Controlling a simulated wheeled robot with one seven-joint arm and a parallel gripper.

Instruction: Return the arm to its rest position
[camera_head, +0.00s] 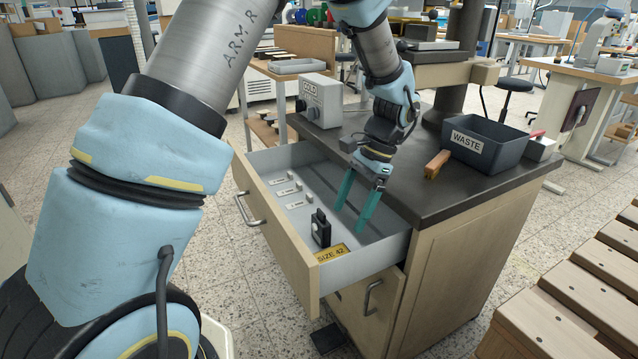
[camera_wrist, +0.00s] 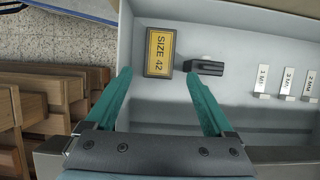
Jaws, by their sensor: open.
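My arm reaches in from the left in the head view. My gripper (camera_head: 356,207) has teal fingers, points down over the open drawer (camera_head: 278,243), and is open with nothing between its fingers. In the wrist view my gripper (camera_wrist: 160,95) spreads its fingers on either side of the yellow "SIZE 42" label (camera_wrist: 159,52). A small black piece (camera_head: 320,229) stands in the drawer near that label, to the left of the fingers. In the wrist view the black piece (camera_wrist: 207,67) lies just beyond the right fingertip; I cannot tell whether they touch.
The drawer walls surround the fingers. Small labelled metal blocks (camera_head: 297,205) sit at the drawer's far left. On the dark worktop (camera_head: 425,192) are a grey "WASTE" bin (camera_head: 492,150), a wood-handled tool (camera_head: 437,164) and a grey "COLD" box (camera_head: 320,100). A press column rises behind.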

